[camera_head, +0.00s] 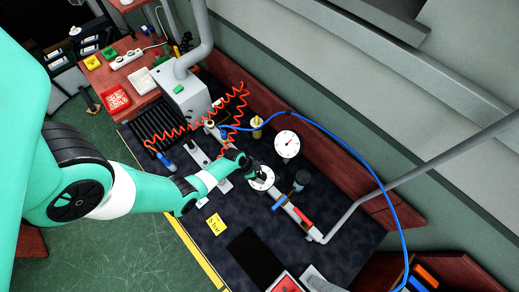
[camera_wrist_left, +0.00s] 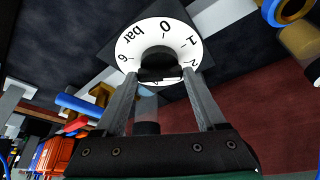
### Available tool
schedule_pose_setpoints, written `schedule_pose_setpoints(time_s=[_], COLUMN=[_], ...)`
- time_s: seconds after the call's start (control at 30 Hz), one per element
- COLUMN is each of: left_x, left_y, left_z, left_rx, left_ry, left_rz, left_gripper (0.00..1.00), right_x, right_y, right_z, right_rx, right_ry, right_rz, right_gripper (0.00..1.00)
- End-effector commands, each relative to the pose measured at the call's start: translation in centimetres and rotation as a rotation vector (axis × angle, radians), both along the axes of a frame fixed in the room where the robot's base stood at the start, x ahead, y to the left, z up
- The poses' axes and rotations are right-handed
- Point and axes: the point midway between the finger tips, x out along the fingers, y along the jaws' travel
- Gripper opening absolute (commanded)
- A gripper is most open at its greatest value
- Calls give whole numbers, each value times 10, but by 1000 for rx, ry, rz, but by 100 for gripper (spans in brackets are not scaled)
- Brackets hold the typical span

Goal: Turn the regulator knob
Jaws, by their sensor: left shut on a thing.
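The regulator knob (camera_wrist_left: 157,62) is black and sits in the middle of a white round dial (camera_wrist_left: 127,44) marked with numbers and "bar". The dial also shows in the head view (camera_head: 262,184), on the dark bench mat. My left gripper (camera_head: 250,170) reaches it from the left. In the wrist view its two fingers (camera_wrist_left: 160,78) stand on either side of the knob, shut on it. The gripper covers most of the knob in the head view. A white pressure gauge (camera_head: 287,144) with a needle stands behind the dial. My right gripper is not in view.
A blue-handled valve (camera_head: 280,202) and a grey pipe (camera_head: 345,218) lie right of the dial. A blue hose (camera_head: 372,172) arches over the bench. A coiled orange hose (camera_head: 240,95) lies behind. A yellow "5 bar" card (camera_head: 215,225) lies in front.

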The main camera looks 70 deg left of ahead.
Motion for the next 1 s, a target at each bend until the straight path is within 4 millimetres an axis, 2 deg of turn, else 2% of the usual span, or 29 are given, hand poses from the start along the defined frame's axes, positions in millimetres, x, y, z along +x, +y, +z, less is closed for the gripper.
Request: schedule_pose_setpoints(time_s=[0.4,0.9,0.93,1.0], left_x=[-1,-1,-1,-1], left_y=[2,2,2,2], left_z=[-1,-1,-1,-1], left_rx=[2,3,3,3], left_ry=[3,4,4,3], left_rz=[-191,-214,-214,-214], left_gripper=[17,17,74,87], right_x=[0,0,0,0], right_y=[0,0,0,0], right_z=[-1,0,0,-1], right_rx=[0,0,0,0], right_ry=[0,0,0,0], right_rz=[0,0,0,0], right_gripper=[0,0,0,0])
